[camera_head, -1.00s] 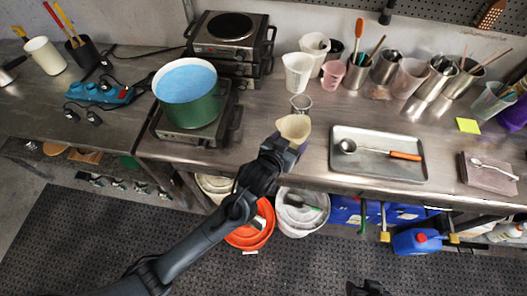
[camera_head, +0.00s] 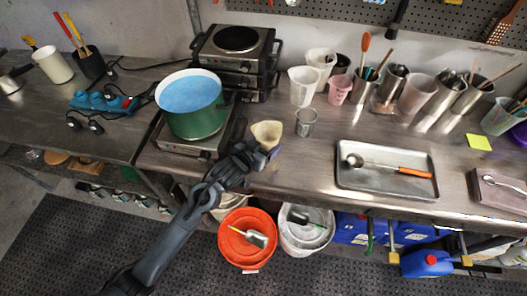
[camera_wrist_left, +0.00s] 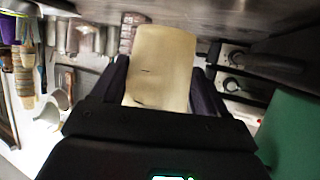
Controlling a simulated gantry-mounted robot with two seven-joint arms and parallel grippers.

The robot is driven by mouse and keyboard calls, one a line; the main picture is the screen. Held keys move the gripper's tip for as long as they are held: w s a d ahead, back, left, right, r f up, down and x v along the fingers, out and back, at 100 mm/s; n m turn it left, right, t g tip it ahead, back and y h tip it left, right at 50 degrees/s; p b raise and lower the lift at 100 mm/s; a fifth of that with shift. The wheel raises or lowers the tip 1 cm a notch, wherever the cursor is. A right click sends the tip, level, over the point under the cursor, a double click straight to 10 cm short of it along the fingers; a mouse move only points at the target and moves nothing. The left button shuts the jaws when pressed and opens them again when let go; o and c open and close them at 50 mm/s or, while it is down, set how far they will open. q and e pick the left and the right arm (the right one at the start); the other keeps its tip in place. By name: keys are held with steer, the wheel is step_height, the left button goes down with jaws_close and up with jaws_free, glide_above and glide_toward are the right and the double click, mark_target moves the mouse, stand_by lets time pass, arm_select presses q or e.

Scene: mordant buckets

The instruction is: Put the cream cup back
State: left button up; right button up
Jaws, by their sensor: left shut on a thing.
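The cream cup (camera_head: 267,131) is held in my left gripper (camera_head: 258,151) near the table's front edge, right of the green pot. Its mouth faces up toward the head camera. In the left wrist view the cup (camera_wrist_left: 160,65) sits between the two dark fingers of the gripper (camera_wrist_left: 160,90), with small dark marks on its side. Whether its base touches the table is hidden by the gripper. My right gripper is not in view.
A green pot (camera_head: 195,117) of blue liquid stands on a hot plate (camera_head: 180,146) to the left. A small metal cup (camera_head: 306,122) is close on the right. A tray (camera_head: 350,183) with a ladle lies further right. Orange (camera_head: 262,259) and white (camera_head: 291,241) buckets stand below.

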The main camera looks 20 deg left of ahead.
arm_select(q)
steer(key=shift+a+f, duration=0.2)
steer(key=shift+f+b, duration=0.35)
steer(key=shift+f, duration=1.55)
steer(key=shift+f, duration=0.15)
steer(key=o, duration=1.2)
steer(key=shift+o, duration=0.2)
